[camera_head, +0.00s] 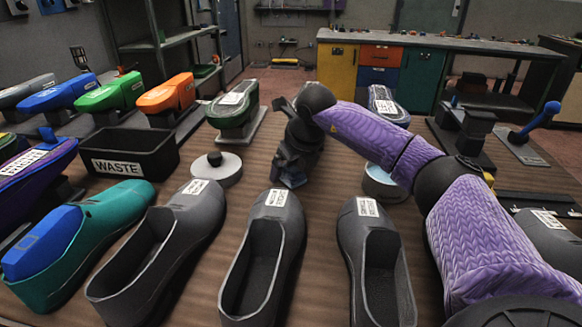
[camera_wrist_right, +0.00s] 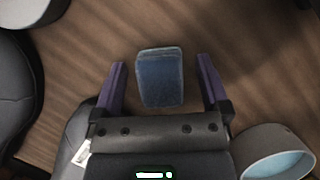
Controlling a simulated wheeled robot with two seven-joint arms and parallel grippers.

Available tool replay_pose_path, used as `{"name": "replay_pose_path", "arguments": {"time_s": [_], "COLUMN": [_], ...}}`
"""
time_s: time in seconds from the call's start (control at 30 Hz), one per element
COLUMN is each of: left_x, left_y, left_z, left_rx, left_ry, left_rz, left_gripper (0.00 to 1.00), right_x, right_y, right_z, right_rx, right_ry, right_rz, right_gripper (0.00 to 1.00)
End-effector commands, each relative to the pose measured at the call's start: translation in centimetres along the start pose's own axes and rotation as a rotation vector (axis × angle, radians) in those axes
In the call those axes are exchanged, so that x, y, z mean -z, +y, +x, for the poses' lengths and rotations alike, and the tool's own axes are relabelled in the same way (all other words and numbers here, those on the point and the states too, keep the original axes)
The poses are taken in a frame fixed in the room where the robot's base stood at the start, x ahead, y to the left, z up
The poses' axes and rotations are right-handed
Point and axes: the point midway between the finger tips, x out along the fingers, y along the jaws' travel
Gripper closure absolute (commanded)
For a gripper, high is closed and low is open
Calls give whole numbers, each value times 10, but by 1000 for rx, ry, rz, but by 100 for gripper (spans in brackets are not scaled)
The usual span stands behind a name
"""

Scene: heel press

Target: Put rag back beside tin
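The rag is a folded blue block (camera_wrist_right: 160,78) in the right wrist view, on or just above the brown table. Its lower part shows in the head view (camera_head: 291,179), below my right gripper (camera_head: 290,168). The right gripper also shows in the wrist view (camera_wrist_right: 162,61); its two purple fingers stand apart on either side of the rag, with gaps. The tin is a round white can with pale blue contents (camera_head: 382,183), right of the gripper and partly behind my right arm. It also shows in the wrist view (camera_wrist_right: 277,160). My left gripper is not in view.
Several dark shoes (camera_head: 262,255) line the table front, with a teal shoe (camera_head: 85,235) at left. A white round pot with a black knob (camera_head: 216,170) stands left of the gripper. A black WASTE bin (camera_head: 122,157) is farther left. Bare table lies between gripper and tin.

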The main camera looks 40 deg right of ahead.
Motion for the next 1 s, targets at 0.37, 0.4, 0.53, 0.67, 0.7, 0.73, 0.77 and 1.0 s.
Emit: {"name": "replay_pose_path", "arguments": {"time_s": [0.37,0.4,0.53,0.67,0.7,0.73,0.77,1.0], "left_x": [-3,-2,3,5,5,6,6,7], "left_y": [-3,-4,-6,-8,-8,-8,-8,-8], "left_z": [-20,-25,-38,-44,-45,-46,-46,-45], "left_rx": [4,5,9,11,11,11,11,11], "left_ry": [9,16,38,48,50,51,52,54], "left_rz": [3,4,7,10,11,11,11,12], "left_gripper": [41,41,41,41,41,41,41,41], "right_x": [-3,-4,-4,-2,-2,-2,-2,-1], "right_y": [-1,0,0,0,0,0,0,0], "right_z": [-45,-58,-93,-115,-119,-121,-122,-122], "right_rx": [2,1,0,1,0,0,0,0], "right_ry": [-5,-6,-6,-3,-3,-2,-2,0], "right_rz": [-1,-1,-1,-1,0,1,0,0], "right_gripper": [4,4,4,4,4,4,4,4]}}
